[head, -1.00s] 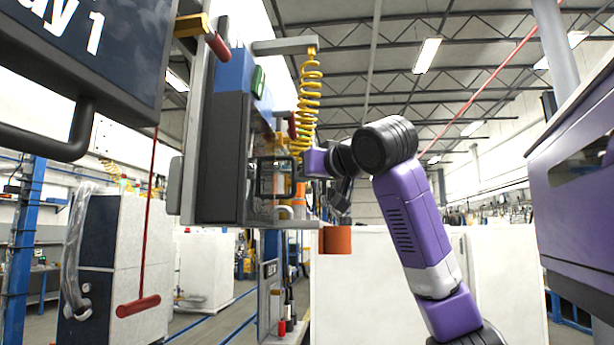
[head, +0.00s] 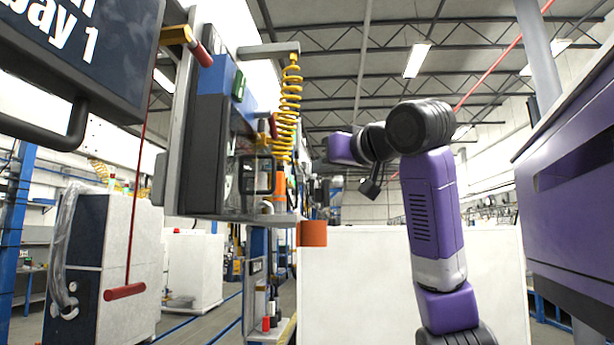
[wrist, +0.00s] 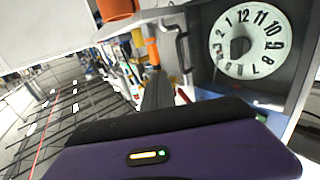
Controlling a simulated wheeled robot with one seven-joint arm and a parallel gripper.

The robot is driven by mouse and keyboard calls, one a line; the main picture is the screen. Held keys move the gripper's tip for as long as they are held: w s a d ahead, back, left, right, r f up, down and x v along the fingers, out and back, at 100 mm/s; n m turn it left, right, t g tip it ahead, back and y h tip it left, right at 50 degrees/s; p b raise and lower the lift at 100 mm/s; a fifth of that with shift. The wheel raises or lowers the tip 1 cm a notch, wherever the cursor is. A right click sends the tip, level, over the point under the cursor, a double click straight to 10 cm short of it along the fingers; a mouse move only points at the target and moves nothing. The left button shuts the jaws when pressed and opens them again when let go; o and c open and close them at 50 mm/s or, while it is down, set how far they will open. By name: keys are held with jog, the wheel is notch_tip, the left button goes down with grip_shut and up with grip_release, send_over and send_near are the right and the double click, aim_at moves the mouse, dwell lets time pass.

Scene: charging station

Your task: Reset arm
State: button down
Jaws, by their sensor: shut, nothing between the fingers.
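My arm is purple with dark joints and stands right of the middle in the head view, its upper part bent to the left. My gripper (head: 371,187) is a small dark shape below the bent wrist, clear of the workstation. In the wrist view the purple gripper body fills the bottom, and the dark fingers (wrist: 157,92) stick up from it, shut together with nothing held.
A workstation with a dark panel (head: 197,150), a shelf and a yellow coiled hose (head: 289,105) stands left of the arm. An orange cylinder (head: 312,233) is near the shelf's corner. A purple machine (head: 570,190) is at right. The wrist view shows a numbered dial (wrist: 247,42).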

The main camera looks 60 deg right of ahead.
jog(key=shift+s+a, duration=0.15)
jog(key=shift+s, duration=0.45)
jog(key=shift+s+a, duration=0.15)
jog(key=shift+s, duration=0.4)
